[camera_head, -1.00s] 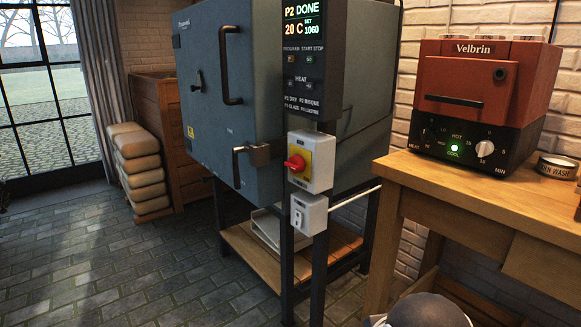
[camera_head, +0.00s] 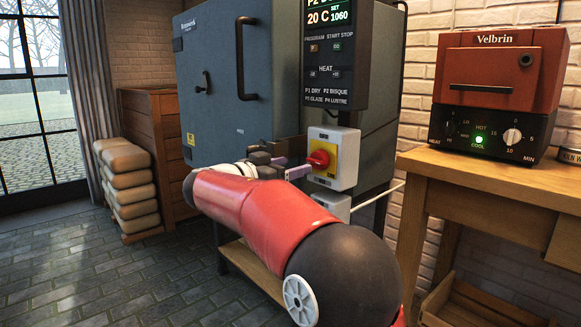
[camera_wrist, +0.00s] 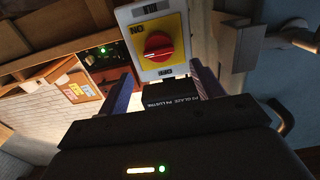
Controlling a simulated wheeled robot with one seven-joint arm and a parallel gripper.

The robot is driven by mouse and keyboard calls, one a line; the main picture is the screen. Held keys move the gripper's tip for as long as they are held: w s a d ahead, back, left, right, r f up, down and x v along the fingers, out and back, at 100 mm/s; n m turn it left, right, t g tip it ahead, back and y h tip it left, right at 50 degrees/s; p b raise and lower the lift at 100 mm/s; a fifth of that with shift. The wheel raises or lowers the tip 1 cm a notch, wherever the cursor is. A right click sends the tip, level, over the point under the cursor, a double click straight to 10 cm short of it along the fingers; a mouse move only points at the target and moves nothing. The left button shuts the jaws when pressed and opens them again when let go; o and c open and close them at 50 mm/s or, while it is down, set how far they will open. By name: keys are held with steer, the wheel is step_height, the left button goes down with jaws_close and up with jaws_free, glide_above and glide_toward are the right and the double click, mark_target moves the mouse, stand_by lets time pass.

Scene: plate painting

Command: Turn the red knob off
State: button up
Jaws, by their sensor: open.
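The red knob (camera_head: 318,158) sits on a yellow plate on the white switch box (camera_head: 345,160), which is fixed to the front post of the kiln. In the wrist view the red knob (camera_wrist: 158,46) is straight ahead, with its grip bar lying roughly across the picture. Lettering reading ON, upside down, shows beside it. My gripper (camera_head: 297,170) is just left of the knob in the head view. In the wrist view the two fingers of my gripper (camera_wrist: 161,72) are apart, one to each side below the knob, with nothing between them. Contact with the knob is not visible.
The grey kiln (camera_head: 230,90) stands behind, with its control panel (camera_head: 336,60) above the switch. A second white box (camera_head: 333,204) is below it, partly hidden by my arm. A wooden table (camera_head: 490,180) with a small red kiln (camera_head: 500,70) is at right.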

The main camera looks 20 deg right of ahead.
mark_target(313, 160)
steer(key=p+x, duration=0.1)
steer(key=x, duration=0.6)
steer(key=shift+w+d, duration=0.1)
steer(key=shift+d, duration=0.25)
steer(key=c, duration=0.9)
steer(key=shift+c, duration=0.2)
